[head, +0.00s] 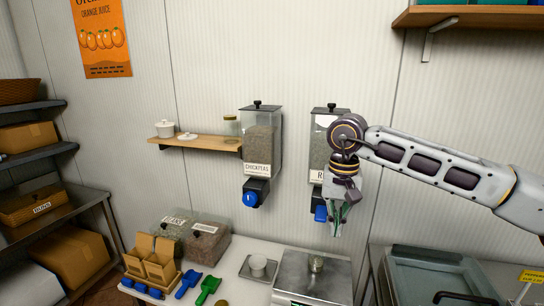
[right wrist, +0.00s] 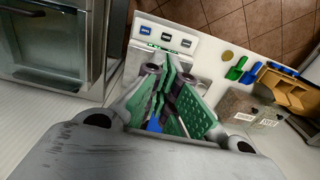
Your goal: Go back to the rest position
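My right gripper (head: 338,222) is in front of the wall at the right dispenser (head: 322,138), pointing down, close beside its blue knob (head: 320,214). In the right wrist view its green-padded fingers (right wrist: 170,95) are close together, with a bit of blue between them. Whether they grip the knob or are only near it I cannot tell. My arm hides part of this dispenser and its label. The left dispenser (head: 261,140), labelled chickpeas, has its own blue knob (head: 250,198). My left gripper is in no view.
A wall shelf (head: 195,142) is left; another (head: 450,16) is above my arm. A glass-topped case (head: 435,275) stands right.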

